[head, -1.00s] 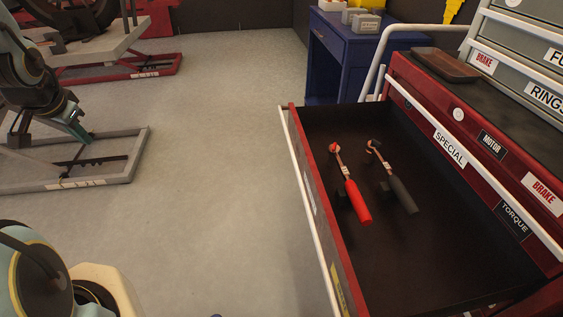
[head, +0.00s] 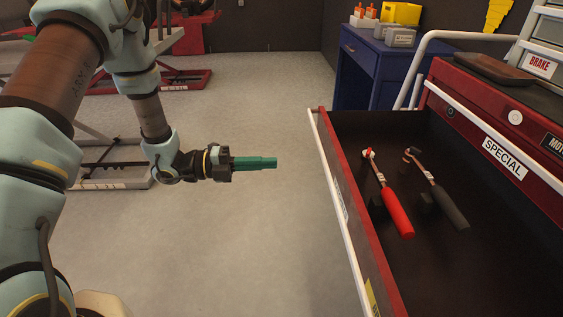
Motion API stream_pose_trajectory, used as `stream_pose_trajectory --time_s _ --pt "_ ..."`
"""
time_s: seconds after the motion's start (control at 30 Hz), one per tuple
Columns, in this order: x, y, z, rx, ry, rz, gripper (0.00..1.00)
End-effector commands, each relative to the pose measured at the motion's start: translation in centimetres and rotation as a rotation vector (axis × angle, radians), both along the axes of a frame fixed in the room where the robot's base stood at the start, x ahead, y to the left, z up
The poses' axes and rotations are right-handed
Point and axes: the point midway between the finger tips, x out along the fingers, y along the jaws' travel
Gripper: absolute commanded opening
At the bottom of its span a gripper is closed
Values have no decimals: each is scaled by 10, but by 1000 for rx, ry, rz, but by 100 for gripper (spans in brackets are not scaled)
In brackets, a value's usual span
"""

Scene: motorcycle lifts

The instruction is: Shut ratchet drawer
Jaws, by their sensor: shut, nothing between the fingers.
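The ratchet drawer (head: 345,205) of the red tool chest is pulled out on the right, with a white bar handle along its front edge. Inside lie a red-handled ratchet (head: 396,211) and a dark-handled ratchet (head: 447,208), side by side on the dark drawer floor. My gripper (head: 275,162) has green fingers that are shut and empty. It points right towards the drawer front, in open air to its left and apart from it.
A blue cabinet (head: 358,68) with boxes on top stands behind the drawer, beside a white tubular rail (head: 409,75). A "SPECIAL" drawer (head: 495,152) is closed above. Motorcycle lifts stand at the left. The grey floor (head: 270,240) between is clear.

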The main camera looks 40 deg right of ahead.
Motion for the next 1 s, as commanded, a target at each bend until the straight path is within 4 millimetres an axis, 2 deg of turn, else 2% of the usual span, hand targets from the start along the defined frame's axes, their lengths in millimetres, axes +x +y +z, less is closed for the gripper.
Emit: stream_pose_trajectory --time_s 0.5,0.7,1.0 --pt "-59 -82 3 3 0 1 0" --pt "-70 -98 2 3 0 2 0" --pt "-72 -102 1 2 0 4 0"
